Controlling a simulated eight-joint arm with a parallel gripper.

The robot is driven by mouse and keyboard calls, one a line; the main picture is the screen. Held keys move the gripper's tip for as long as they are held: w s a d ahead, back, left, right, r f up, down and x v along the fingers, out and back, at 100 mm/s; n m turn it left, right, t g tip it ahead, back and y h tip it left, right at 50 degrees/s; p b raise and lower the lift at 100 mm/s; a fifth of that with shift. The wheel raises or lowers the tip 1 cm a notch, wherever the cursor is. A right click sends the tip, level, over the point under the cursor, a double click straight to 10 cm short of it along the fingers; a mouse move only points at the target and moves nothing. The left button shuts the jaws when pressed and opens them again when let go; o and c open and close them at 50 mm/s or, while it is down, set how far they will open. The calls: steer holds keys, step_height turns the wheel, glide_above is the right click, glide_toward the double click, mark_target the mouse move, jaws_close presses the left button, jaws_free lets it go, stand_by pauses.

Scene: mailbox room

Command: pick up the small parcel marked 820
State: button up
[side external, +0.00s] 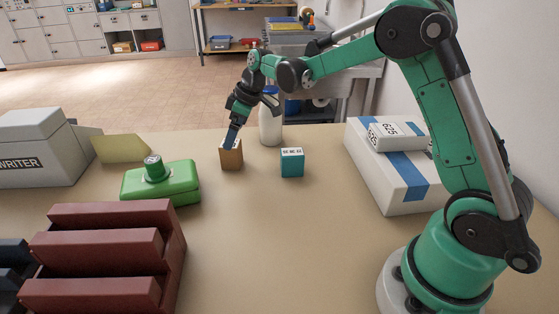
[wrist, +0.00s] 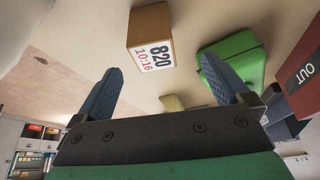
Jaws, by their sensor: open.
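The small brown parcel (side external: 231,156) stands on the tan table near the middle of the side view. In the wrist view the parcel (wrist: 148,27) shows a white label reading 820 and 10:16. My gripper (side external: 232,137) is at the parcel's top in the side view, with a finger overlapping its upper edge. In the wrist view my gripper (wrist: 161,66) has its two fingers spread wide, with nothing held between them. The parcel appears beyond the fingertips, between their lines. I cannot tell whether a finger touches it.
A teal box (side external: 292,163) stands to the parcel's right, a white bottle (side external: 270,120) behind. A green box (side external: 160,183) lies left, with dark red trays (side external: 105,262) in front. A large white parcel (side external: 395,180) carries a smaller one (side external: 398,135). The front middle table is clear.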

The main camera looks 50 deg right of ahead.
mark_target(231, 154)
steer(key=shift+w+d+f, duration=0.2)
steer(key=shift+w+f, duration=0.2)
steer(key=shift+f, duration=0.35)
steer(key=shift+x, duration=2.7)
steer(key=c, duration=1.4)
steer(key=shift+c, duration=0.2)
steer(key=shift+r, duration=0.15)
